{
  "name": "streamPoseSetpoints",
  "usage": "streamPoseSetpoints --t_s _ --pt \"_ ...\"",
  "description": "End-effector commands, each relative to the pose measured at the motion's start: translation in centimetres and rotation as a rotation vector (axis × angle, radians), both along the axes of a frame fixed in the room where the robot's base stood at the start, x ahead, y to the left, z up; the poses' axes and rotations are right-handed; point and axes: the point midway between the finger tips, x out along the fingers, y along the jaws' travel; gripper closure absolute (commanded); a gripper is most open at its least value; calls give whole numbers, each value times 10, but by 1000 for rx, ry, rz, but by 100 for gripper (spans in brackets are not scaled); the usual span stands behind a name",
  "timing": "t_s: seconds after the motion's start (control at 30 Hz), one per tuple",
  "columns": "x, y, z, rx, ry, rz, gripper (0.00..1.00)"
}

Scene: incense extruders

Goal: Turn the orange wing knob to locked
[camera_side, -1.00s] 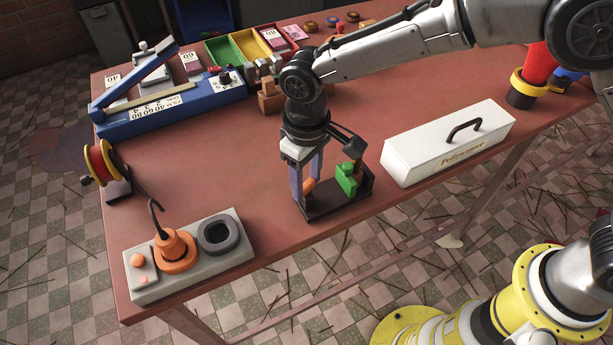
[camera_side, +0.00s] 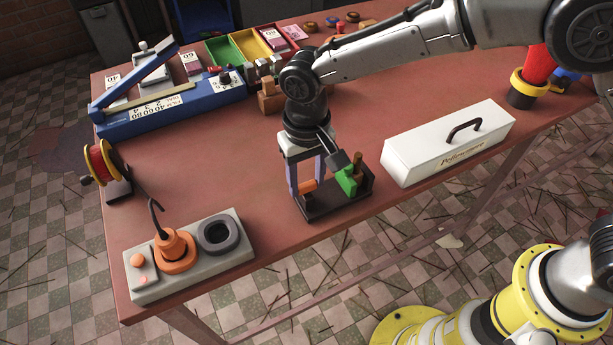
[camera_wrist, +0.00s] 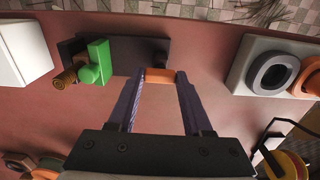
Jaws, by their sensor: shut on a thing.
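The orange wing knob (camera_side: 308,186) sits at the left end of a small dark base (camera_side: 340,204) near the table's front edge. In the wrist view the orange knob (camera_wrist: 159,75) lies between my two purple fingertips, which touch it on both sides. My gripper (camera_side: 306,190) points down and is shut on the knob. A green block (camera_side: 347,180) with a brown peg stands at the right end of the same base; it also shows in the wrist view (camera_wrist: 97,62). The fingers hide part of the knob. I cannot read any lock marking.
A white case (camera_side: 448,145) with a dark handle is close on the right. A grey plate (camera_side: 240,262) with an orange hook piece and a dark ring is at the front left. A blue lever device (camera_side: 175,113) is behind. Table between is clear.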

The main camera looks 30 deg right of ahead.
Motion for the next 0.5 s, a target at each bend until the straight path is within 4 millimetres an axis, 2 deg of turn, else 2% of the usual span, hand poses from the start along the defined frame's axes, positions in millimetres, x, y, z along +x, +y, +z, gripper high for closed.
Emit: streamPoseSetpoints --t_s 0.23,0.27,0.4,0.43,0.5 --pt "0 0 2 3 -2 -4 100" --pt "0 0 2 3 -2 -4 48" --pt "0 0 2 3 -1 -3 23" --pt "0 0 1 2 -1 -3 20" --pt "0 0 1 2 -1 -2 20"
